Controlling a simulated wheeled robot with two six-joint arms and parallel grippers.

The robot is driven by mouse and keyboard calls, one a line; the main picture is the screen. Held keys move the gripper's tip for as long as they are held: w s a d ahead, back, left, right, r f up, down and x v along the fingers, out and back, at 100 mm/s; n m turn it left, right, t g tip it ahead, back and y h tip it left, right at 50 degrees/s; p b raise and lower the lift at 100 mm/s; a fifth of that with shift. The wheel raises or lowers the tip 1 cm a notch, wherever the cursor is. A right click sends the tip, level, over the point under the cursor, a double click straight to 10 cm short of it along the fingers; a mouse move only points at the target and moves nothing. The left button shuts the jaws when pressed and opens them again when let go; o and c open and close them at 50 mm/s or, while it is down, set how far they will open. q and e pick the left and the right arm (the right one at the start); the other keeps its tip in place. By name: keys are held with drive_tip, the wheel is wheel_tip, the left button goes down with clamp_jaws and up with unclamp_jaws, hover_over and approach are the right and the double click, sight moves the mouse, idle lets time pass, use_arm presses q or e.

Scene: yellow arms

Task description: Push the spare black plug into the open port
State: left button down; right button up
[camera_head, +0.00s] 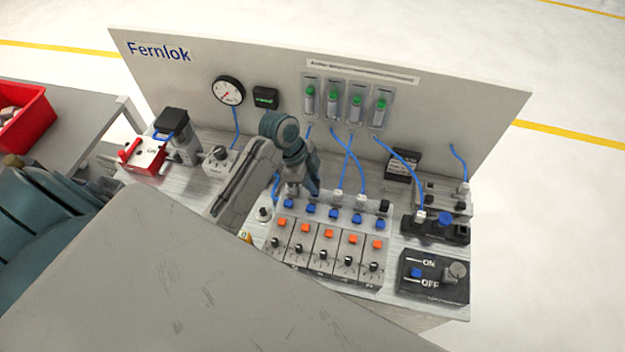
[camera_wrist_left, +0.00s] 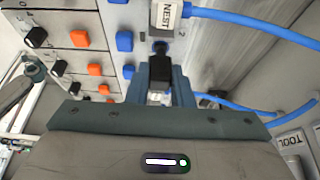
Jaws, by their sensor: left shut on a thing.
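My left gripper (camera_head: 306,192) reaches down over the left end of the valve block's rear row. In the wrist view its blue-grey fingers (camera_wrist_left: 163,90) are shut on the black plug (camera_wrist_left: 160,68). The plug's front end points at the valve block (camera_wrist_left: 138,22) and meets or nearly meets a dark round spot there; I cannot tell how far in it is. In the head view the fingers hide the held plug and the port. Another black plug (camera_head: 384,206) sits at the right end of the row. My right gripper is not in view.
A white fitting labelled NEST (camera_wrist_left: 166,14) with a blue tube (camera_wrist_left: 250,28) is close to the held plug. Blue buttons (camera_head: 334,214) and orange buttons (camera_head: 329,234) line the block. A back panel (camera_head: 440,100) stands behind; an ON/OFF box (camera_head: 432,278) lies at the right.

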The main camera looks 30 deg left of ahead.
use_arm(q)
drive_tip(key=shift+f+b, duration=0.35)
drive_tip(key=shift+f, duration=0.7)
idle(0.6)
drive_tip(key=c, duration=1.2)
unclamp_jaws()
drive_tip(key=shift+r, duration=0.1)
drive_tip(key=shift+r+p, duration=0.35)
drive_tip(key=shift+r, duration=4.05)
